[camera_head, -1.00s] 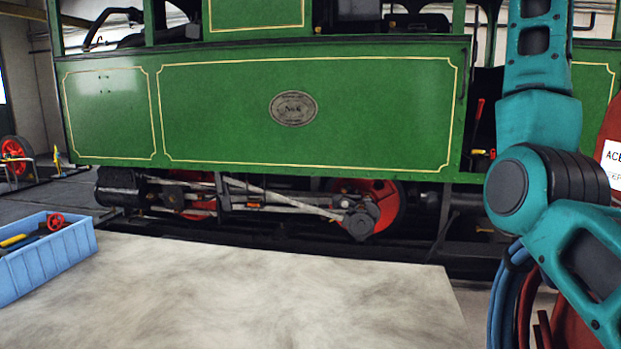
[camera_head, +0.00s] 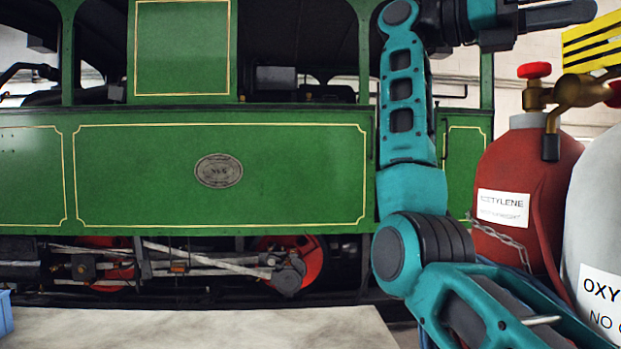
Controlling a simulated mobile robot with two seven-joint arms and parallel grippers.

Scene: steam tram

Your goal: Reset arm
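My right arm (camera_head: 406,125), teal with black joints, rises from the lower right and bends to the right at the top of the head view. Its black gripper (camera_head: 558,16) is at the top right, pointing right, above the gas cylinders and left of the yellow-and-black striped sign. No object shows in it. Its fingers are seen from the side, so I cannot tell whether they are open or shut. My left arm and gripper are not in view.
The green steam tram (camera_head: 290,190) fills the left and middle. A red acetylene cylinder (camera_head: 510,160) and a grey oxygen cylinder (camera_head: 598,225) stand close by the arm on the right. A pale tabletop (camera_head: 200,330) at the bottom looks bare; a blue bin's edge (camera_head: 5,315) shows left.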

